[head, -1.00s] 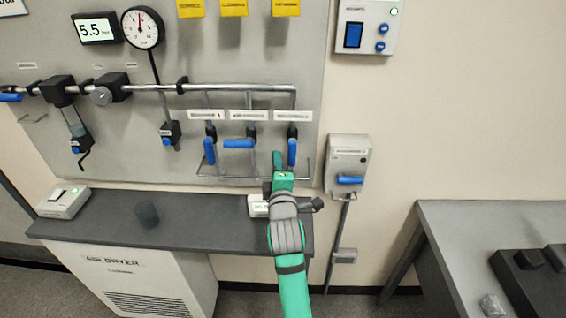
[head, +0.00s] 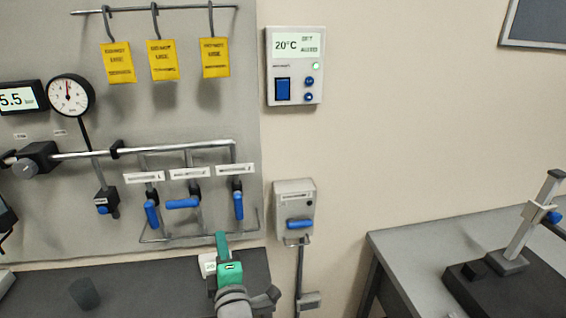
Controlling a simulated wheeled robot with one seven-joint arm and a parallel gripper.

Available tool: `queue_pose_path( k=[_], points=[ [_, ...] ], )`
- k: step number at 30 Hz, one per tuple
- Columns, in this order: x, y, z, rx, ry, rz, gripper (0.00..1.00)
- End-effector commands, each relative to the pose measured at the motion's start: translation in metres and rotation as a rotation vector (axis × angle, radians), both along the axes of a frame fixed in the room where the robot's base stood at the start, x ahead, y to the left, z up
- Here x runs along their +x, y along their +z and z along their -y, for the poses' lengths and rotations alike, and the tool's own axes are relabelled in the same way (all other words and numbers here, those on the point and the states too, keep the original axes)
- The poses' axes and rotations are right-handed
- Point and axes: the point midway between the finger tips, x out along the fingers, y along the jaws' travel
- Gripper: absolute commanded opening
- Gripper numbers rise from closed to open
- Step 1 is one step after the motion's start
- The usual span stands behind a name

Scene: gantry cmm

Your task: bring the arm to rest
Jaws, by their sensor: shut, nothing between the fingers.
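My gripper (head: 222,240) is at the bottom centre of the head view, green and grey, pointing up toward the wall panel. Its fingers are shut with nothing between them. It is in front of the dark bench, below the right blue valve handle (head: 239,205), with a visible gap in the picture. Two more blue handles are to its left: one hangs down (head: 152,213) and one lies level (head: 182,204). The rest of my arm runs out of the bottom of the picture.
A grey switch box (head: 295,211) with a level blue handle is on the wall right of my gripper. A dark cylinder (head: 84,293) stands on the bench (head: 140,285). A grey table (head: 410,250) at right bears a stand (head: 520,225). Bare wall lies between.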

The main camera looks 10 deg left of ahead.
Motion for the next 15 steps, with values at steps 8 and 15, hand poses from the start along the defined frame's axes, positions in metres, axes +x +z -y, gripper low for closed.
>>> queue_pose_path(
  k=[8,15],
  points=[
    [-0.020,-0.049,0.026,0.227,-0.062,-0.119,0.00],
    [-0.059,-0.108,0.062,0.503,-0.154,-0.248,0.00]
  ],
)
